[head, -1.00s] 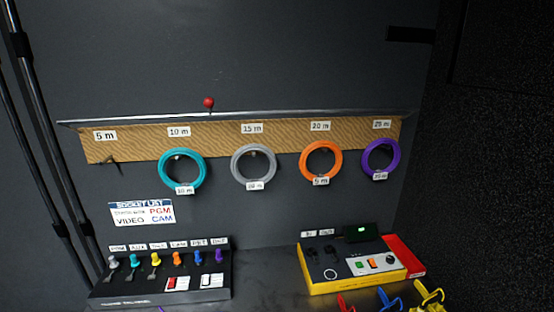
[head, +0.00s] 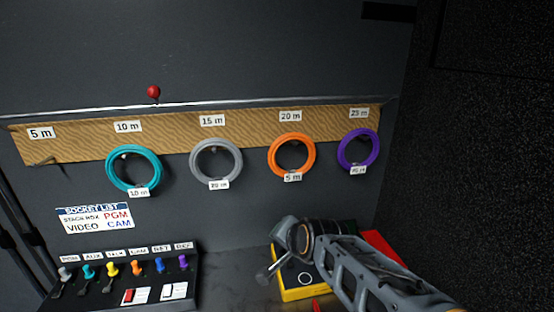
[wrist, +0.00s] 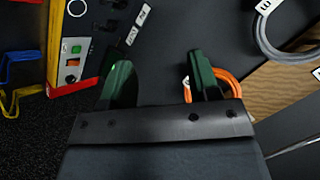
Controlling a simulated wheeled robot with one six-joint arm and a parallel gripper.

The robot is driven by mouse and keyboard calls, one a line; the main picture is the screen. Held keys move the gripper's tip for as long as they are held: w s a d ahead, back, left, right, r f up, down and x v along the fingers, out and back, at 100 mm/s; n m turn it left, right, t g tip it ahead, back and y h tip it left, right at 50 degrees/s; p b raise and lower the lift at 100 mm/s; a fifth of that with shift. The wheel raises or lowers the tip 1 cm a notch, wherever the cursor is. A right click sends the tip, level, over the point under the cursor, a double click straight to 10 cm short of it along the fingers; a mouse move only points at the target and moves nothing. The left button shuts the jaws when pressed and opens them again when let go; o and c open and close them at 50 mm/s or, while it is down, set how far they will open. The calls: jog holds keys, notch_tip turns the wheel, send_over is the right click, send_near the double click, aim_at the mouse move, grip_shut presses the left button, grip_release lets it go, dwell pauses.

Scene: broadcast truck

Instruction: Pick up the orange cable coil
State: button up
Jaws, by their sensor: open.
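The orange cable coil (head: 272,158) hangs on a peg of the wooden board, under the "20 m" sign, with a "5 m" tag at its bottom. In the wrist view the orange coil (wrist: 229,82) shows partly, behind the right finger, which hides some of it. My gripper (wrist: 156,80) is open with its two dark fingers apart and nothing between them. In the head view my arm reaches in from the lower right, and its end is below the orange coil, clear of it.
A teal coil (head: 111,168), a grey coil (head: 195,161) and a purple coil (head: 343,150) hang on the same board (head: 75,145). A yellow-edged control box (head: 290,293) stands below, partly hidden by my arm. A socket panel (head: 100,292) with coloured plugs is at lower left.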

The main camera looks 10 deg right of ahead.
jog(key=w+a+r+m+t+b, duration=0.15)
jog(key=w+m+t, duration=0.25)
jog(key=w+m, duration=0.4)
jog(key=m+t+h+b, duration=0.2)
jog(key=m+t+h, duration=0.25)
jog(key=m, duration=1.05)
send_near(275, 168)
jog(key=shift+m+h, duration=0.6)
jog(key=shift+h, duration=0.05)
jog(key=p+x, duration=0.1)
jog(key=x, duration=0.1)
jog(key=a+p+x, duration=0.1)
jog(key=x, duration=0.1)
jog(key=shift+w+d+f+p, duration=0.15)
jog(key=shift+w+p, duration=0.15)
jog(key=shift+w, duration=0.15)
jog(key=shift+p+x, duration=1.55)
jog(key=shift+x, duration=1.1)
jog(key=shift+w+d, duration=0.2)
jog(key=shift+w, duration=0.4)
grip_shut()
